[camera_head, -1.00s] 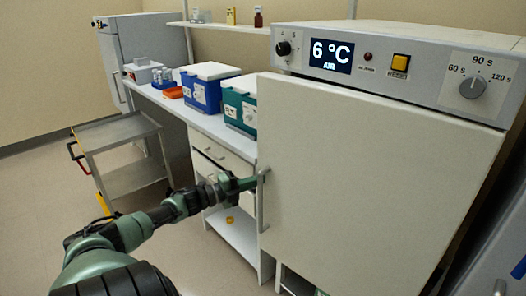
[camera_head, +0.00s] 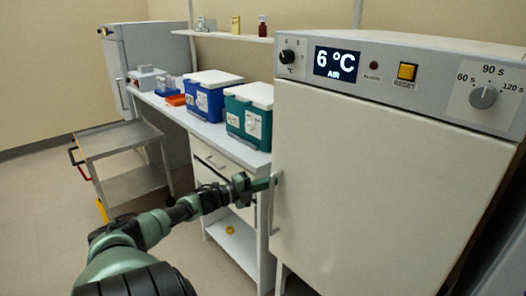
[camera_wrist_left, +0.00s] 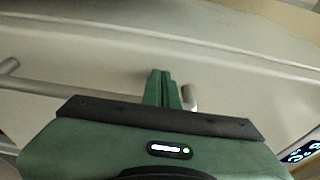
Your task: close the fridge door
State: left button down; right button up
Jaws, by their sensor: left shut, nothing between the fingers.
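The fridge door (camera_head: 385,195) is a large pale panel below the control panel in the head view. Its top and left edges look about level with the housing; a small remaining gap cannot be told. The vertical metal handle (camera_head: 273,215) is on its left edge. My left gripper (camera_head: 270,184) is at the upper part of the handle, with its fingers together and nothing between them. In the left wrist view the shut green fingers (camera_wrist_left: 163,88) point at the pale door, beside the handle bar (camera_wrist_left: 45,87). Whether they touch is unclear. My right gripper is not in view.
The fridge's control panel (camera_head: 400,75) reads 6 °C. A counter (camera_head: 190,118) to the left holds a blue cool box (camera_head: 209,100) and a green one (camera_head: 240,122). A grey cart (camera_head: 118,140) stands on open floor further left.

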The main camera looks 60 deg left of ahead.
pick_arm(q)
jog(key=shift+w+a+r+y, duration=0.15)
jog(key=shift+a+r, duration=0.1)
jog(key=shift+r, duration=0.3)
jog(key=shift+w+a+r+y, duration=0.15)
jog(key=shift+a+r, duration=0.05)
jog(key=shift+r, duration=0.35)
jog(key=s+f+p, duration=0.1)
jog(key=s+f, duration=0.1)
jog(key=s, duration=0.6)
jog(key=shift+p, duration=0.4)
jog(key=shift+s+a+f, duration=0.1)
jog(key=shift+s, duration=0.05)
